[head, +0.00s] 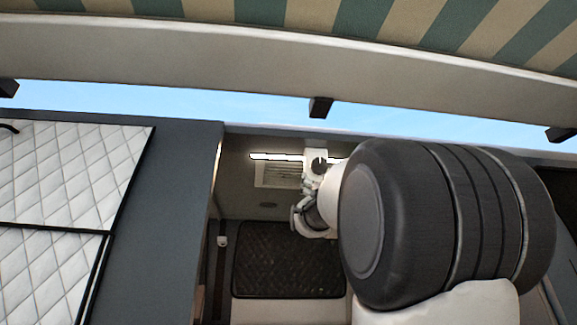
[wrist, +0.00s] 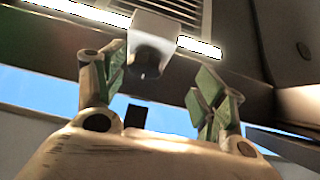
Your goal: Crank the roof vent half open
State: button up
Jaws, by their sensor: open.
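The roof vent (wrist: 188,10) shows as a slatted grille at the top of the wrist view. It is also in the head view (head: 276,175), as a pale slatted panel inside the van, partly hidden by my arm. In the wrist view a white housing (wrist: 154,27) with a dark round knob-like part (wrist: 146,62) hangs below the grille; I cannot make out a crank handle. My gripper (wrist: 162,65) is open, with its green-padded fingers on either side of the dark part in the picture. Nothing is visibly held, and I cannot tell whether the fingers touch it.
A bright light strip (wrist: 200,47) runs beside the vent. A dark quilted panel (head: 288,260) is below it inside the van. A striped awning (head: 330,18) spans the top, and a quilted white door panel (head: 60,200) is at left. My arm hides much of the opening's right side.

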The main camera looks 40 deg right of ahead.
aim_at(320, 164)
jog(key=shift+t+h, duration=0.4)
jog(key=shift+t, duration=0.1)
jog(key=d+r, duration=0.1)
jog(key=r, duration=0.1)
jog(key=w+d+r, duration=0.1)
jog(key=r, duration=0.2)
jog(key=w+d+r, duration=0.1)
jog(key=r, duration=0.1)
jog(key=shift+w+d+r, duration=0.1)
jog(key=shift+w+r, duration=0.15)
jog(key=c, duration=1)
